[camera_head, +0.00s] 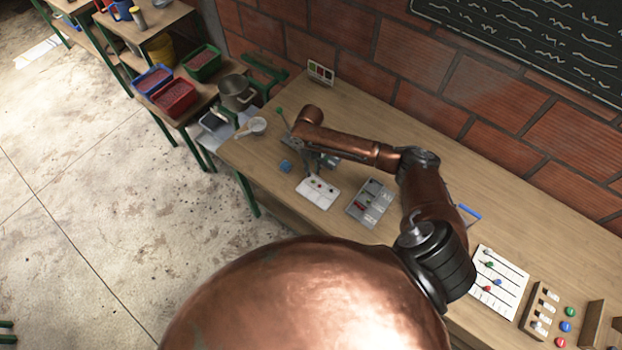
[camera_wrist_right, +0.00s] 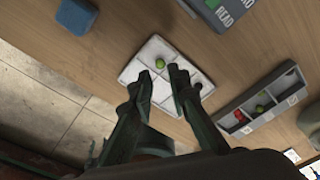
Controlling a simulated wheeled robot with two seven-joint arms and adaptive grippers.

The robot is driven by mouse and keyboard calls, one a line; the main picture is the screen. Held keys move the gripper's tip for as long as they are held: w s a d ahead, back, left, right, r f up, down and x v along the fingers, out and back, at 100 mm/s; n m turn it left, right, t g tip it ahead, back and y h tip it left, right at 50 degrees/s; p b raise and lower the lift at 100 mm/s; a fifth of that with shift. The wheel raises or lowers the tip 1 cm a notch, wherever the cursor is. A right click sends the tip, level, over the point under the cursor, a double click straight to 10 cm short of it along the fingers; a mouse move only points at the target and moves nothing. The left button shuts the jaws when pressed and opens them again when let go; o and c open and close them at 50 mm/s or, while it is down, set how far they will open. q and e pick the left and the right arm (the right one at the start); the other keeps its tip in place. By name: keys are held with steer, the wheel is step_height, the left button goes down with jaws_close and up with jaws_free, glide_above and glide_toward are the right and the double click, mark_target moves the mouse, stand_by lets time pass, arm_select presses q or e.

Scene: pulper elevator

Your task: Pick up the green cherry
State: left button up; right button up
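In the right wrist view, a small green cherry (camera_wrist_right: 160,63) sits on a white tray with dark-lined compartments (camera_wrist_right: 137,67). My right gripper (camera_wrist_right: 161,73) is open, with its two fingers apart. In that view its fingertips lie over the tray, just below and to either side of the cherry, and nothing is held. I cannot tell the height between fingertips and tray. In the head view the white tray (camera_head: 309,194) lies on the wooden bench, just in front of my right gripper (camera_head: 322,165), which is partly hidden by my arm. My left gripper is not in view.
A grey compartment box (camera_head: 357,209) with red and green pieces stands right of the tray; it also shows in the wrist view (camera_wrist_right: 226,110). A blue block (camera_head: 286,166) lies left. A pot (camera_head: 236,92) and a brick wall (camera_head: 400,60) are behind. A marked sheet (camera_head: 505,277) lies right.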

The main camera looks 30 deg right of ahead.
mark_target(313, 180)
steer(key=shift+s+a+f+p, duration=0.1)
steer(key=shift+s+f+p, duration=0.15)
steer(key=shift+f, duration=1.1)
steer(key=shift+s+f+p, duration=0.1)
steer(key=shift+f+p, duration=0.1)
steer(key=shift+f, duration=1.15)
steer(key=c, duration=0.3)
steer(key=shift+r, duration=0.15)
